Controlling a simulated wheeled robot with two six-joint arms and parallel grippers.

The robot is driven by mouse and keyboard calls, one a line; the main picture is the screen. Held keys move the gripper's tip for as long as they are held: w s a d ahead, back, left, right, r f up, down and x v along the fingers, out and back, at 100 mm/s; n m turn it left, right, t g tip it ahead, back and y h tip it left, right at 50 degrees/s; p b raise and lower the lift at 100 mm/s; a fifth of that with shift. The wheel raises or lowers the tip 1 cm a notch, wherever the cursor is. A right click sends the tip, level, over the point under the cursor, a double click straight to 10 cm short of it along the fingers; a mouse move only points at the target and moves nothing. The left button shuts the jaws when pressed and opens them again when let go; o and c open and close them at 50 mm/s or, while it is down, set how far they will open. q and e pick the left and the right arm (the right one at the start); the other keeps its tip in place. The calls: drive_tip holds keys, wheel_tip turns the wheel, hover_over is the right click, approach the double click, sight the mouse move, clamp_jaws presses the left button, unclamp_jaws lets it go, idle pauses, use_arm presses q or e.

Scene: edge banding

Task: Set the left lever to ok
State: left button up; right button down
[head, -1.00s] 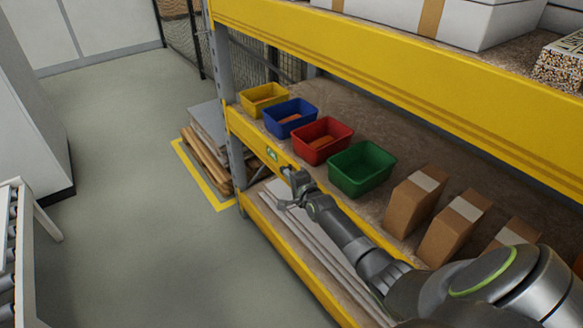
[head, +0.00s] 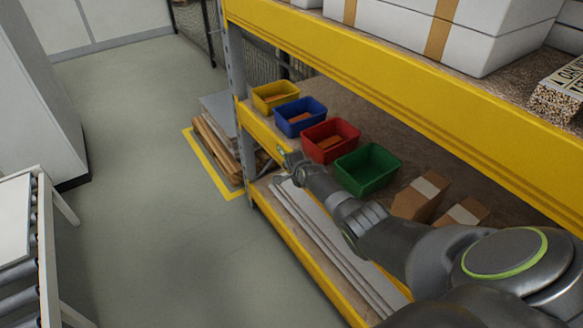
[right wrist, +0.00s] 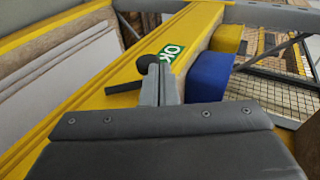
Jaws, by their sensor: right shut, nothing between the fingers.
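A green OK label (right wrist: 171,53) sits on the yellow shelf beam, just past my right fingertips in the right wrist view. Close to it on the beam is a dark round knob-like part (right wrist: 148,62), with a black bar (right wrist: 124,88) below and left of it. These look like parts of the lever; my fingers hide how they join. My right gripper (right wrist: 162,72) is shut and empty, its tips close beside these dark parts; I cannot tell if they touch. In the head view the right gripper (head: 287,158) is at the beam before the bins. My left gripper is out of view.
Yellow (head: 275,97), blue (head: 300,118), red (head: 330,141) and green (head: 368,170) bins stand on the shelf behind the beam. Cardboard boxes (head: 420,196) are farther right. A roller conveyor (head: 25,250) stands at left. The floor between is clear.

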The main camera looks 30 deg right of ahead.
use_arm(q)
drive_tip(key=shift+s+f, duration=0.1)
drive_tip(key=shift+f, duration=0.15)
use_arm(e)
drive_tip(key=shift+w+r, duration=0.25)
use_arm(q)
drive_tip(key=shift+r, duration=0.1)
